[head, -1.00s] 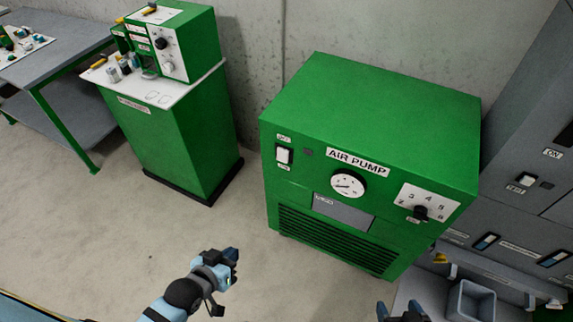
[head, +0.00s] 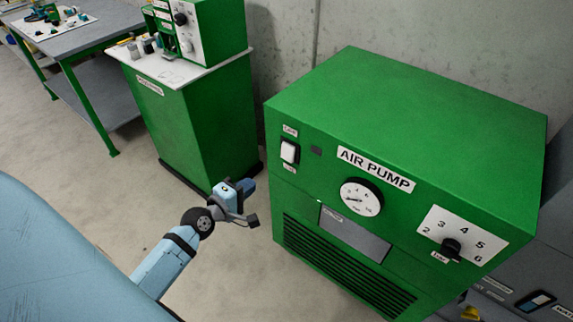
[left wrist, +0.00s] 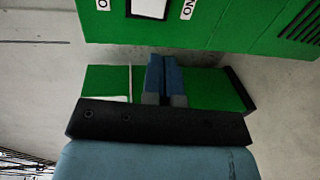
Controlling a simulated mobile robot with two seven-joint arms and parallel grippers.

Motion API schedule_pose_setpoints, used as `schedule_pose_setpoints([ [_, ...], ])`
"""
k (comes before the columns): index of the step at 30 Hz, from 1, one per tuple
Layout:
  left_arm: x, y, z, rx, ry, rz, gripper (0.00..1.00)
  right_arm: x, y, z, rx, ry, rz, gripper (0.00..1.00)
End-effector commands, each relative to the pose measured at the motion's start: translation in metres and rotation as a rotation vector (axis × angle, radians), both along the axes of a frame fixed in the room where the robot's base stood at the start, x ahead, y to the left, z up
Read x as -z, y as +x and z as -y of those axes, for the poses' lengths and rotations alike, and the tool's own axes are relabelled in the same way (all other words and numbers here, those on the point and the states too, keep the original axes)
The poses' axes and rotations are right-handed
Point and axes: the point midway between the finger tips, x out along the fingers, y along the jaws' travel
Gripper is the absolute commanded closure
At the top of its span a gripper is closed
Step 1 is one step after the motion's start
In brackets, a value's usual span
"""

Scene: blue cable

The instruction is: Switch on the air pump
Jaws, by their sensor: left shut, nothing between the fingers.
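The green air pump (head: 420,110) fills the right half of the head view. Its front carries a white rocker switch (head: 289,152) at the upper left, a round gauge (head: 361,197) and a black knob (head: 451,248) on a numbered white plate. My left gripper (head: 248,187) is in front of and to the left of the pump, below the switch's level in the picture, apart from it. In the left wrist view its blue fingers (left wrist: 163,75) are together and empty. The white switch (left wrist: 148,8) shows there at the top edge, partly cut off. My right gripper is not in view.
A green cabinet (head: 205,120) with a white top stands left of the pump, with a green device on it. A grey table (head: 85,35) with small parts is farther left. Grey panels with switches (head: 536,300) are at the lower right. Bare floor lies between.

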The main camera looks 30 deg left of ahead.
Motion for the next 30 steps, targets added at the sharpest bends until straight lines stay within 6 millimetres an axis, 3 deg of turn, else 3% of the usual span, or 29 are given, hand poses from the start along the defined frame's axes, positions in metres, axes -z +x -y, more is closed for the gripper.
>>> schedule_pose_setpoints([
  [6, 0.0, 0.002, 0.001, 0.001, 0.002, 0.0, 1.0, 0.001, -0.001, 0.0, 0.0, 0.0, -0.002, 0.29],
  [10, 0.002, 0.014, 0.002, 0.001, 0.001, 0.001, 1.0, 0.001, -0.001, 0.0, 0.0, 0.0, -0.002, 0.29],
  [24, 0.017, 0.107, 0.009, 0.001, 0.002, 0.001, 1.0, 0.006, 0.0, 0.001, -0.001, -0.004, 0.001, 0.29],
  [30, 0.021, 0.131, 0.011, 0.002, 0.004, -0.001, 1.0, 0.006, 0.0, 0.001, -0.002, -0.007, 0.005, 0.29],
])
